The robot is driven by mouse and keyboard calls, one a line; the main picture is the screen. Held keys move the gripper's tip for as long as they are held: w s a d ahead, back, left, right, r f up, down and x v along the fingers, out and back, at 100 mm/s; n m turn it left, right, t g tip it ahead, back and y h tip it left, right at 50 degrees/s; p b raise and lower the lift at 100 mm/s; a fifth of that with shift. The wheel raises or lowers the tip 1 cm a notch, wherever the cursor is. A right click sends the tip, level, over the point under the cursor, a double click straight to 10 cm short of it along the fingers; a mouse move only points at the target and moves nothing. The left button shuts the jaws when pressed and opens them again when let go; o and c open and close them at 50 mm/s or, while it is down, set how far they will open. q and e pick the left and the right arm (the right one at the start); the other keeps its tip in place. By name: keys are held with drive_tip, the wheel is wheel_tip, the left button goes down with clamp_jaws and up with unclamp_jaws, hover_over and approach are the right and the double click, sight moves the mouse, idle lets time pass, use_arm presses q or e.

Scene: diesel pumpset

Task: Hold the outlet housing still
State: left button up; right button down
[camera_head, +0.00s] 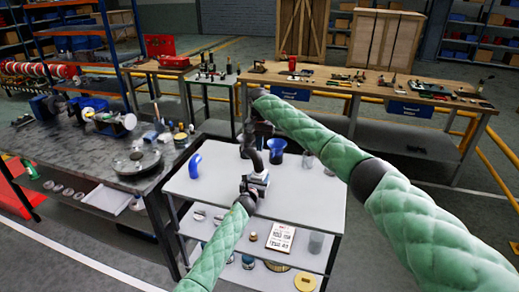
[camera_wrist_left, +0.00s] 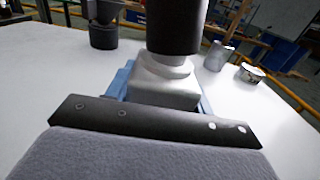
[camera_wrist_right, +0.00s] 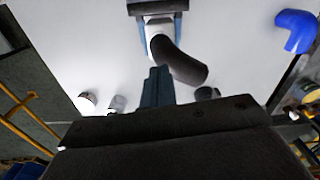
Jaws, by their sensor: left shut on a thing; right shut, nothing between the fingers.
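The outlet housing (camera_wrist_left: 165,82) is a pale grey metal block with a rounded collar, standing on the white table top (camera_head: 311,196). A black elbow (camera_wrist_left: 175,28) sits on top of it and bends to one side; the elbow also shows in the right wrist view (camera_wrist_right: 180,62). My left gripper (camera_head: 256,182) is shut on the housing, with blue fingers on both sides of it. My right gripper (camera_wrist_right: 157,86) is shut and empty, above the table near the elbow's free end. I cannot tell whether its fingertips touch the elbow.
A blue elbow (camera_head: 195,165) stands on the table's left part. The table's front right is clear. A dark workbench (camera_head: 98,178) is close on the left.

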wheel_tip(320, 180, up, 12)
drive_tip(key=shift+f, duration=0.2)
drive_tip(key=shift+f, duration=0.1)
idle(0.4)
hover_over(260, 159)
drive_tip(key=shift+a+f, duration=0.1)
drive_tip(key=shift+f, duration=6.45)
drive_tip(key=shift+f, duration=0.25)
drive_tip(key=shift+s+f, duration=0.1)
drive_tip(key=shift+f, duration=0.45)
drive_tip(key=shift+r, duration=0.1)
drive_tip(key=shift+r, duration=1.2)
wheel_tip(260, 159, up, 12)
drive_tip(key=shift+w, duration=0.2)
drive_tip(key=c, duration=2.2)
unclamp_jaws()
drive_tip(key=shift+r, duration=0.1)
